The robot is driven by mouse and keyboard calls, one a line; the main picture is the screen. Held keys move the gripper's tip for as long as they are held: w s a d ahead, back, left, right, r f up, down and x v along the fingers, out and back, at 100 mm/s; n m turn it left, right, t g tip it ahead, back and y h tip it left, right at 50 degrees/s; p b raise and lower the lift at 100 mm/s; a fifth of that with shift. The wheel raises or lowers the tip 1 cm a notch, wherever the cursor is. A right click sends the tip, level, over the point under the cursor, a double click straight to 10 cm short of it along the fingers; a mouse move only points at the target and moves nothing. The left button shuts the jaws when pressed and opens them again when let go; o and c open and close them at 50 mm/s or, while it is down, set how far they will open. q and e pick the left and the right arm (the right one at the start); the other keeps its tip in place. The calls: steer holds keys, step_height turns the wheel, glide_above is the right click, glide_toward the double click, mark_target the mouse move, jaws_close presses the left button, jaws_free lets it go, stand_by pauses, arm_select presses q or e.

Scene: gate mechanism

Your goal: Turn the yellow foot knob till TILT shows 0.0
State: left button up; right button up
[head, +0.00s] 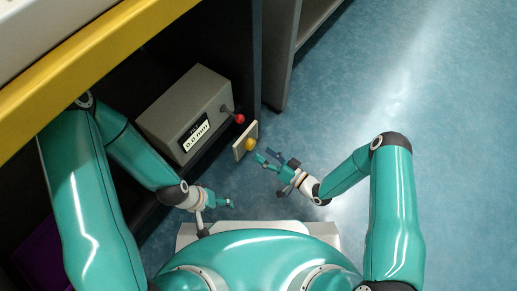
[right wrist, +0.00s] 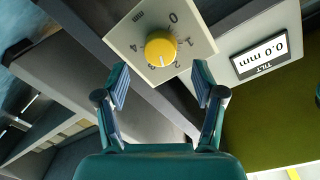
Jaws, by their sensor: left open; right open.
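The yellow knob (head: 250,144) sits on a small cream plate (head: 239,152) at the lower right of the grey box. In the right wrist view the yellow knob (right wrist: 161,48) is on the cream dial plate (right wrist: 128,32), which has numbers around it. My right gripper (head: 267,161) is open, with its fingers spread just short of the knob; it also shows in the right wrist view (right wrist: 161,82). The TILT display (right wrist: 264,58) reads 0.0 mm. My left gripper (head: 231,202) is open and empty, low in the head view, away from the knob.
The grey box (head: 186,102) carries the display (head: 196,136) and a red-tipped lever (head: 239,118) just above the knob plate. A dark cabinet post (head: 246,55) stands behind. A yellow beam (head: 85,62) crosses the upper left. Blue floor (head: 440,90) is clear on the right.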

steer(key=shift+v, duration=1.45)
steer(key=shift+s, duration=0.1)
stand_by(0.9)
